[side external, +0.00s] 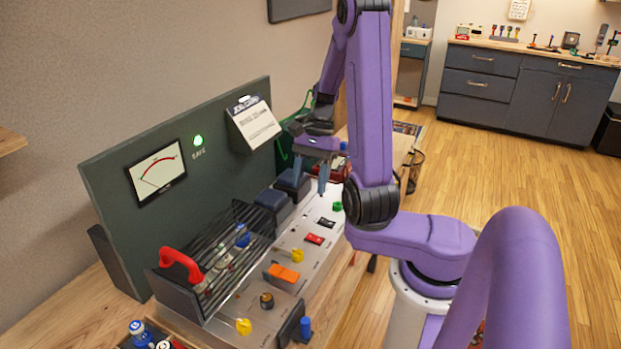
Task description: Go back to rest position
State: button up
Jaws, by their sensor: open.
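My gripper (311,177) is open, with its fingers pointing down, above the far end of the metal control panel (312,260). A dark blue block (292,184) is behind and just below the fingers in this view. I cannot tell whether the fingers touch it. I see nothing held between the fingers. My purple arm bends down to the gripper from the right.
The dark upright board (100,190) carries a meter (156,171), a green lit lamp (198,140) and a paper card (256,122). A black rack (225,262) with a red handle (180,264) stands in front. Coloured switches and knobs line the panel. The wooden floor (480,150) is open at right.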

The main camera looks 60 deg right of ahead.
jog(key=shift+w+r, duration=0.1)
dwell(0.3)
jog(key=a+r+n+g+h, duration=0.2)
jog(key=a+r+n+h, duration=0.1)
jog(key=a+n, duration=1)
jog(key=s+a+n+t, duration=0.1)
jog(key=s+n, duration=0.6)
jog(key=n, duration=0.1)
jog(key=s+a+r+n+t+h, duration=0.1)
jog(key=s+a+n, duration=0.1)
jog(key=s+n, duration=0.6)
jog(key=shift+a+r+n, duration=0.15)
jog(key=shift+a+n, duration=0.1)
jog(key=shift+n, duration=0.45)
